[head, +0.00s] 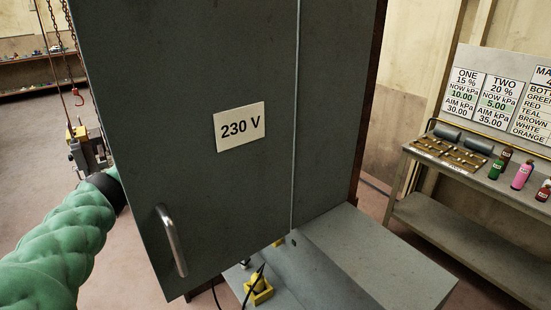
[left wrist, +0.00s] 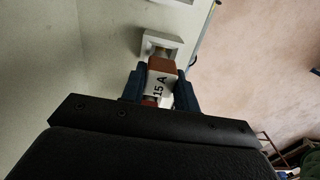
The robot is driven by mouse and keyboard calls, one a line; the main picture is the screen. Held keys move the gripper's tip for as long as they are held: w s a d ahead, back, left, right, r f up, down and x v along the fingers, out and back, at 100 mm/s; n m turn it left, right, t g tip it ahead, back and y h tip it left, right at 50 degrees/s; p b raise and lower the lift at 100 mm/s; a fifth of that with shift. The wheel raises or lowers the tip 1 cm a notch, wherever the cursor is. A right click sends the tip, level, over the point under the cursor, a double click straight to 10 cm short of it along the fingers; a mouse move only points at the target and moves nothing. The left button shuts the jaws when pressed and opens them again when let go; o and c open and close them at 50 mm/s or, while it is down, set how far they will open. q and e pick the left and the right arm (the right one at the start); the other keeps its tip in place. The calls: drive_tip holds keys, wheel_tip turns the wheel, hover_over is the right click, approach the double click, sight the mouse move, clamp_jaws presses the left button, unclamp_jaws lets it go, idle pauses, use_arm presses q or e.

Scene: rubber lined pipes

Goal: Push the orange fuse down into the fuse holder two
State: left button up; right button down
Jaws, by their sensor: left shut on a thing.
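In the left wrist view my left gripper (left wrist: 161,88) has its dark blue fingers shut on the orange-brown fuse (left wrist: 163,66), which carries a white "15 A" label. The fuse's far end is at a pale square-edged holder (left wrist: 147,43) on a light panel. I cannot tell how deep the end sits, and no number shows on the holder. In the head view my green-sleeved left arm reaches behind the grey cabinet door (head: 190,70) marked "230 V". The door hides the gripper, fuse and holder there. My right gripper is not in view.
The door has a metal handle (head: 171,240). A yellow object (head: 258,293) and black cable are below it. At right a bench (head: 470,180) holds several bottles, dark cylinders and a tray under a sign board (head: 497,95).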

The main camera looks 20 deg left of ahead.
use_arm(q)
drive_tip(key=shift+f+b, duration=1)
drive_tip(key=shift+f, duration=0.2)
drive_tip(key=o, duration=1.1)
drive_tip(key=shift+r, duration=0.1)
wheel_tip(320, 180, up, 6)
drive_tip(key=shift+b, duration=1.15)
drive_tip(key=shift+r, duration=0.8)
